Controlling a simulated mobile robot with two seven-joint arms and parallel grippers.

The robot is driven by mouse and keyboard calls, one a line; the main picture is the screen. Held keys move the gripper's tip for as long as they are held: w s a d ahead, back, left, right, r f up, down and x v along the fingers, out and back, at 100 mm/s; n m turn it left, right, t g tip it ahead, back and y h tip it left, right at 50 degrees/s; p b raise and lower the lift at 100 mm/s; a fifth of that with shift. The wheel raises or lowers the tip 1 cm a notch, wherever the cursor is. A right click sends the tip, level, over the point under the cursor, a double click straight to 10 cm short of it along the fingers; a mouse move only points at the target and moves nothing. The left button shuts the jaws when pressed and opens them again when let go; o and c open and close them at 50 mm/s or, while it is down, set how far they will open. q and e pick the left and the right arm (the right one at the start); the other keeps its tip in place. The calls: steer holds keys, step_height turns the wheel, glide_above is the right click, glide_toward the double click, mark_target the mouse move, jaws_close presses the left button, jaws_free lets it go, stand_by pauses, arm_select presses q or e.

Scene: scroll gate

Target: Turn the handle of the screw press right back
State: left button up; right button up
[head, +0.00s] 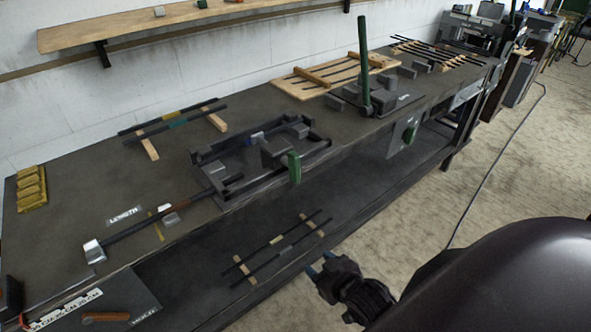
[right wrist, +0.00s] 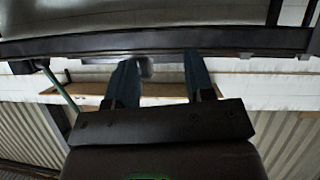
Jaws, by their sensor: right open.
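A dark metal frame with grey blocks (head: 232,163), which looks like the screw press, sits at the middle of the bench's front. A short green handle (head: 294,166) stands upright at its front side. My right gripper (head: 320,265) is low in front of the bench edge, apart from the handle, with blue fingers spread. In the right wrist view the open fingers (right wrist: 160,84) have a gap with nothing held between them. A dark bar (right wrist: 160,43) crosses beyond them. My left gripper is not in view.
The bench top (head: 75,190) holds rods on wooden strips (head: 148,146) at the back. A tall green lever (head: 363,60) stands further right, with a green knob (head: 409,135) on a plate below it. More rods (head: 275,247) lie on the lower shelf. The floor (head: 500,175) at right looks mostly clear.

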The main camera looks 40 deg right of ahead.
steer(key=w+d+r+m+t+b, duration=0.1)
steer(key=w+d+m+b, duration=0.15)
steer(key=w, duration=0.35)
steer(key=m+t+y+b, duration=0.1)
steer(key=m+t+b, duration=0.25)
steer(key=m, duration=2.95)
glide_toward(298, 166)
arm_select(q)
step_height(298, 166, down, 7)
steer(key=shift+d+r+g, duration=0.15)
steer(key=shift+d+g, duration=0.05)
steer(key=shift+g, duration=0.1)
arm_select(e)
steer(key=shift+m+t, duration=0.25)
steer(key=shift+t, duration=0.1)
steer(key=w, duration=1.1)
steer(key=shift+w+a+f, duration=0.15)
steer(key=shift+a+f, duration=0.1)
steer(key=shift+f, duration=0.05)
jaws_close()
